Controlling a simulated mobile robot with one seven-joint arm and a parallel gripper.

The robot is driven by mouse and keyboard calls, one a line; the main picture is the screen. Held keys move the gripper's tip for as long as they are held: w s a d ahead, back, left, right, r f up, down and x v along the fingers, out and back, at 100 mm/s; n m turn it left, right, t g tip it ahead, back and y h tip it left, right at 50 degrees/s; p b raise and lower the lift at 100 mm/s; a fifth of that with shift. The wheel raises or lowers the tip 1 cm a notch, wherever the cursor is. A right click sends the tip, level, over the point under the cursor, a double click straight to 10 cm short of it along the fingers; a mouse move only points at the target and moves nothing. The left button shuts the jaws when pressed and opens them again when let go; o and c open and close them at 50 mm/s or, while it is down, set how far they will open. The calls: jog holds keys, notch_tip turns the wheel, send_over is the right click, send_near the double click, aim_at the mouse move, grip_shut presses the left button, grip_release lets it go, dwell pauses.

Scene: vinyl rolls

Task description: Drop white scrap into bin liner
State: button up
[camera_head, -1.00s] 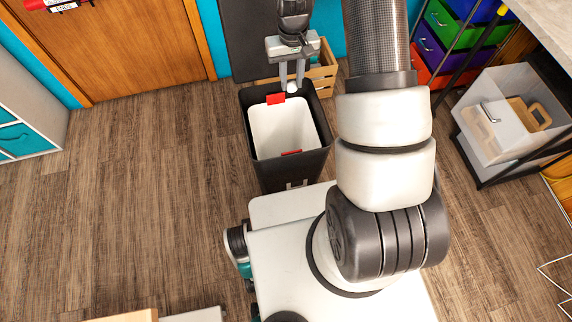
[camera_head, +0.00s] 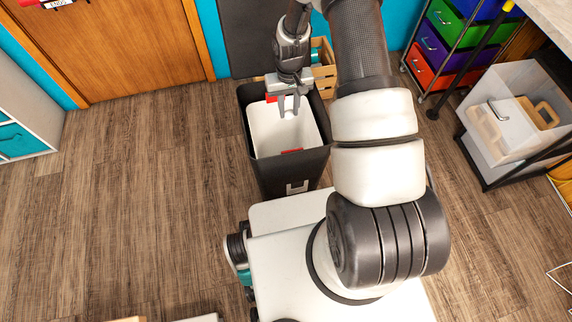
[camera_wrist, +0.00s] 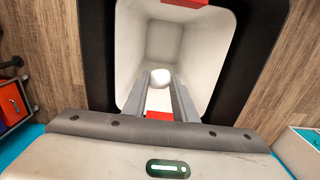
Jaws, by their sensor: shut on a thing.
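The white scrap (camera_wrist: 160,77) is a small rounded piece between my fingertips in the wrist view. It is tiny and pale against the liner in the head view (camera_head: 289,115). My gripper (camera_head: 288,108) is shut on it, pointing down over the back part of the bin opening. The white bin liner (camera_head: 268,138) lines the inside of a dark bin (camera_head: 288,176). Its pale walls surround my fingers in the wrist view (camera_wrist: 208,50). Whether the fingertips are below the rim is hard to tell.
Red clips sit on the bin's front (camera_head: 292,152) and back rims. A wooden crate (camera_head: 324,70) stands behind the bin. A drawer cart (camera_head: 446,50) and a rack with a clear tub (camera_head: 505,115) are at right. The floor at left (camera_head: 150,180) is clear.

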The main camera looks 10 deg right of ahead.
jog(key=shift+f, duration=0.3)
jog(key=o, duration=1.1)
notch_tip(320, 180, up, 18)
jog(key=p, duration=0.3)
jog(key=shift+f, duration=0.25)
